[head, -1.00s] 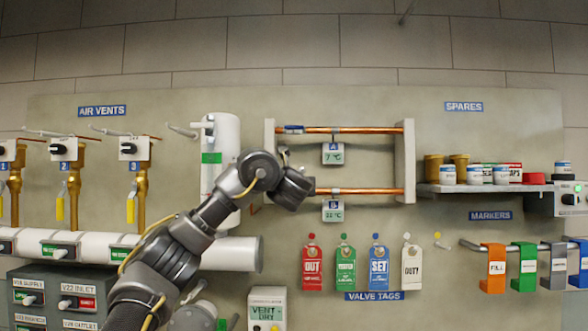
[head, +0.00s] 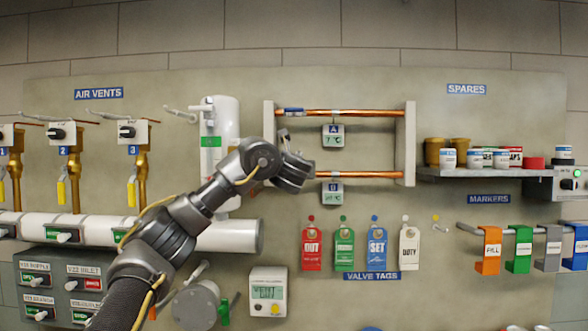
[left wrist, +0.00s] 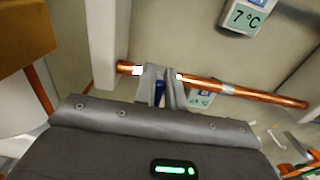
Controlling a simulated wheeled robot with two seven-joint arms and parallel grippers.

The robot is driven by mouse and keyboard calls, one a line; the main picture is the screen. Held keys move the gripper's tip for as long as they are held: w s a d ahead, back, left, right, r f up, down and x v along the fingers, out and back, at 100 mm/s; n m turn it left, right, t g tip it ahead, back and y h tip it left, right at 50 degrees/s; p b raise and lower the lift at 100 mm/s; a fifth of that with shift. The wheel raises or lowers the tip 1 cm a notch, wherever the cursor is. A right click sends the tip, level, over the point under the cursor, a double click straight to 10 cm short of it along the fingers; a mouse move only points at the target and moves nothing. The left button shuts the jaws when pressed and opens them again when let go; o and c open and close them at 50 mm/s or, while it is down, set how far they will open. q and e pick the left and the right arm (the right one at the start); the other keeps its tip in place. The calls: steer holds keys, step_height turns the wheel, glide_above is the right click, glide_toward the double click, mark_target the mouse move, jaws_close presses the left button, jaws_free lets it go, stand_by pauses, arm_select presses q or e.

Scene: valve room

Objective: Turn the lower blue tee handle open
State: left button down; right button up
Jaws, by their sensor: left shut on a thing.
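Two copper pipes run across a grey frame in the head view. On the upper pipe (head: 365,114), a blue handle (head: 293,112) lies along the pipe near its left end. My left gripper (head: 308,172) is at the left part of the lower pipe (head: 365,174) and covers the lower handle in this view. In the left wrist view, my left gripper's fingers (left wrist: 164,76) are at the lower pipe (left wrist: 245,92). They are shut on the lower blue tee handle (left wrist: 158,93), of which a small blue part shows between them. My right gripper is in neither view.
The frame's right post (head: 405,145) and a white vertical pipe (head: 220,125) flank the work area. Valve tags (head: 345,249) hang below. A spares shelf (head: 480,174) is on the right.

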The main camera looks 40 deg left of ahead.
arm_select(q)
steer(key=shift+f+n+b, duration=0.1)
steer(key=shift+n+b, duration=0.2)
steer(key=shift+b, duration=0.15)
steer(key=shift+s+a+f+n+b, duration=0.15)
steer(key=shift+a+f+n+b, duration=0.05)
steer(key=shift+n+b, duration=0.85)
steer(key=shift+s+a+f+n+b, duration=0.3)
steer(key=shift+n+b, duration=1.3)
steer(key=shift+n, duration=0.95)
steer(key=shift+s+a+f+n+b, duration=0.1)
steer(key=shift+a+f+n+b, duration=0.2)
steer(key=shift+n+b, duration=1.75)
steer(key=shift+s+a+f+n+b, duration=0.3)
steer(key=shift+n+b, duration=0.8)
steer(key=shift+n, duration=1.95)
steer(key=shift+w+d+f, duration=0.1)
steer(key=shift+w+d, duration=0.05)
steer(key=c, duration=1.5)
jaws_free()
